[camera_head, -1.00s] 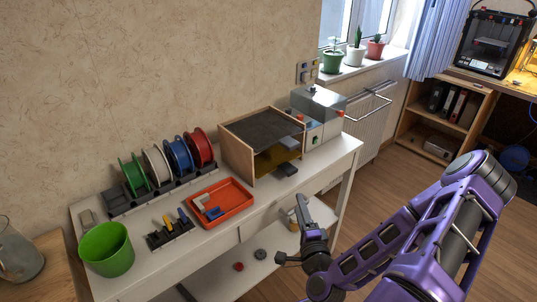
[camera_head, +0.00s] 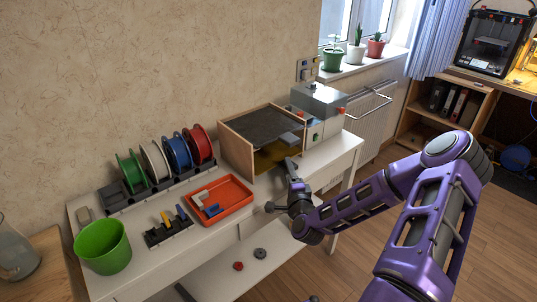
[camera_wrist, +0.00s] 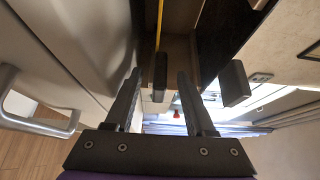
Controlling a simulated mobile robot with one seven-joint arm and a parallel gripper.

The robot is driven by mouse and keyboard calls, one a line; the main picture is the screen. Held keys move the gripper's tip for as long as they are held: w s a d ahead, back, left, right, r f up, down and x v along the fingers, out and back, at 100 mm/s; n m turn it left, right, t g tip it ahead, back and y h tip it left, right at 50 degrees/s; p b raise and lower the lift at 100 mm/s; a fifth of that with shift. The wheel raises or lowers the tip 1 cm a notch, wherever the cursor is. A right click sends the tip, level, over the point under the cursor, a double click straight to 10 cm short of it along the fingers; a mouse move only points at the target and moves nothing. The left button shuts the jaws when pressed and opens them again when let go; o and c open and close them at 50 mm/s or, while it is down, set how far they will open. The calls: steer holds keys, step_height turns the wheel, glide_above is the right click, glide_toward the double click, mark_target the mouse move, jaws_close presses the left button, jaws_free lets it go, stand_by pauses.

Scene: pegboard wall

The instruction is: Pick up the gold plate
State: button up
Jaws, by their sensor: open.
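The gold plate (camera_head: 282,155) lies flat in the lower level of an open wooden rack (camera_head: 236,151) on the white bench. In the wrist view the gold plate (camera_wrist: 159,22) shows edge-on as a thin yellow line, with a dark tab (camera_wrist: 160,76) at its near end. My gripper (camera_head: 282,187) is at the rack's open front, beside the bench edge. In the wrist view my gripper (camera_wrist: 160,82) is open, with the dark tab between its fingers in the picture. I cannot tell whether either finger touches it. The gripper hides part of the plate's front in the head view.
A dark plate (camera_head: 262,125) lies above the gold one, and its tab (camera_wrist: 234,83) is just right of my right finger. A grey machine (camera_head: 320,105) stands right of the rack. An orange tray (camera_head: 236,208) is to the left.

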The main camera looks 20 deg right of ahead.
steer(key=shift+w+d, duration=0.2)
steer(key=shift+w, duration=0.9)
jaws_close()
